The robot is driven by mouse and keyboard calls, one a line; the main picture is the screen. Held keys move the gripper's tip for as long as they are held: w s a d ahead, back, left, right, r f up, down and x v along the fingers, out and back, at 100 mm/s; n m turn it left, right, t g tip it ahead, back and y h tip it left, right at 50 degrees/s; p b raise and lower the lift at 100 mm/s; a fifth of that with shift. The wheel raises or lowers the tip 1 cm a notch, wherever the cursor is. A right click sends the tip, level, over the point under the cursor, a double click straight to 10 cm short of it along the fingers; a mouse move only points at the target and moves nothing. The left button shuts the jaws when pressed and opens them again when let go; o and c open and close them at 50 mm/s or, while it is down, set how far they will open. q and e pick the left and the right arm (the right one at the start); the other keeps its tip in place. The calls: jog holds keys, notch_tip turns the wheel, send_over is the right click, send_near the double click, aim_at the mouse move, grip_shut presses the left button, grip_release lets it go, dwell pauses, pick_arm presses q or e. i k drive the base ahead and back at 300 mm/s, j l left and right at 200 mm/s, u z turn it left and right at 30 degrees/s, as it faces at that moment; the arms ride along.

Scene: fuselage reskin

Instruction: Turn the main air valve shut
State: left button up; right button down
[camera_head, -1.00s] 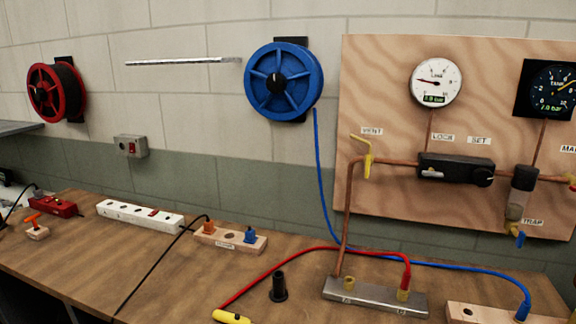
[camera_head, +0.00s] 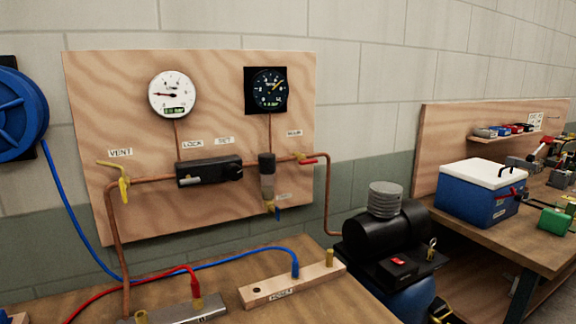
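The main air valve (camera_head: 307,161) has a red lever and sits on the copper pipe at the right edge of the wooden panel (camera_head: 230,215), under a label that seems to read MAIN. Its lever lies roughly along the pipe, pointing right. The copper pipe runs from the valve down toward a black compressor (camera_head: 385,240). The white gauge (camera_head: 172,94) and the dark gauge (camera_head: 268,90) are above, with the black regulator (camera_head: 208,171) and the trap (camera_head: 267,178) to the left of the valve. Neither of my grippers is in view.
The yellow vent valve (camera_head: 123,185) is on the panel's left. A wooden hose block (camera_head: 292,284) and a metal manifold (camera_head: 180,312) with red and blue hoses occupy the bench below. A blue cooler box (camera_head: 480,195) stands on another bench at right.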

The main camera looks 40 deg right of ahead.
aim_at(304, 161)
jog(key=z, duration=1.45)
